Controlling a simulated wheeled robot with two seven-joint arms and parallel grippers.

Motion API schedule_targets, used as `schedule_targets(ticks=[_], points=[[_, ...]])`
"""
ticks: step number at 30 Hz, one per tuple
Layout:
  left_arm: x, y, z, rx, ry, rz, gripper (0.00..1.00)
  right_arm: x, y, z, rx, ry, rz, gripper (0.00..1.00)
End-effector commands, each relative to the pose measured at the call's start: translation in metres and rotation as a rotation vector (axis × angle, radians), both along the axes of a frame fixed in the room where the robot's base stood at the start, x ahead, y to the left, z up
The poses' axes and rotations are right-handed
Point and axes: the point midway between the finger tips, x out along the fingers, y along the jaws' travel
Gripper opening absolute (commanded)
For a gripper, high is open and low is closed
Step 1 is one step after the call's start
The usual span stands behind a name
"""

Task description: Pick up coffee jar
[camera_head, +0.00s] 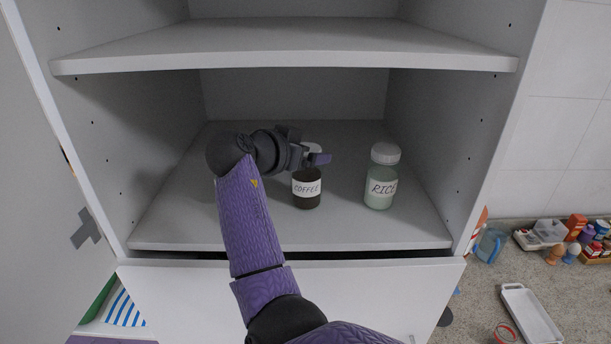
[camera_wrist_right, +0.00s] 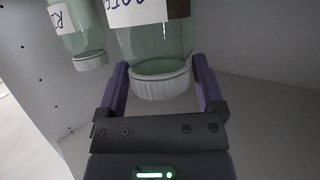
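The coffee jar (camera_head: 307,188) stands upright on the lower cupboard shelf, with dark contents and a white COFFEE label. My right gripper (camera_head: 316,156) is at its top from the left and hides part of the white lid. In the right wrist view, the jar (camera_wrist_right: 150,45) appears lid-down, and its white lid (camera_wrist_right: 162,86) lies between the two widely spread purple fingers of the right gripper (camera_wrist_right: 161,75). The fingers flank the lid closely; firm contact is not clear. My left gripper is not in view.
A rice jar (camera_head: 381,180) with a white lid stands just right of the coffee jar. An upper shelf (camera_head: 285,60) overhangs, and cupboard walls close both sides. A counter at right holds a white tray (camera_head: 530,315) and several small items.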

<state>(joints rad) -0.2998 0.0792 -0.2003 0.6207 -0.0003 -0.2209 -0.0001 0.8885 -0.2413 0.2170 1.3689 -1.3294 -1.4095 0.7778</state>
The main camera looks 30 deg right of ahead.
Motion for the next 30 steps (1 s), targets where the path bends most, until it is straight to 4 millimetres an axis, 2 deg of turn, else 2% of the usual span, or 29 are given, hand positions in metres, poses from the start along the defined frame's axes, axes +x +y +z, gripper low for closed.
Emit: schedule_targets(ticks=[1, 8, 22, 26, 30], points=[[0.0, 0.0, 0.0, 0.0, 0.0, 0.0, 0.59, 0.0, 0.0, 0.0, 0.001, 0.0, 0.0, 0.49], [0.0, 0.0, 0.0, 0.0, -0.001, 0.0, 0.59, 0.0, 0.0, 0.0, 0.001, 0.001, 0.0, 0.0], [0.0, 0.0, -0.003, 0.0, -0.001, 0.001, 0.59, 0.0, 0.0, 0.003, 0.0, -0.002, -0.001, 0.0], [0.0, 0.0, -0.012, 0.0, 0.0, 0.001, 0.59, 0.0, 0.0, 0.015, -0.001, -0.006, 0.0, 0.0], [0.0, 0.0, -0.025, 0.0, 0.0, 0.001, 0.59, 0.0, 0.001, 0.035, 0.0, -0.007, 0.0, 0.0]])
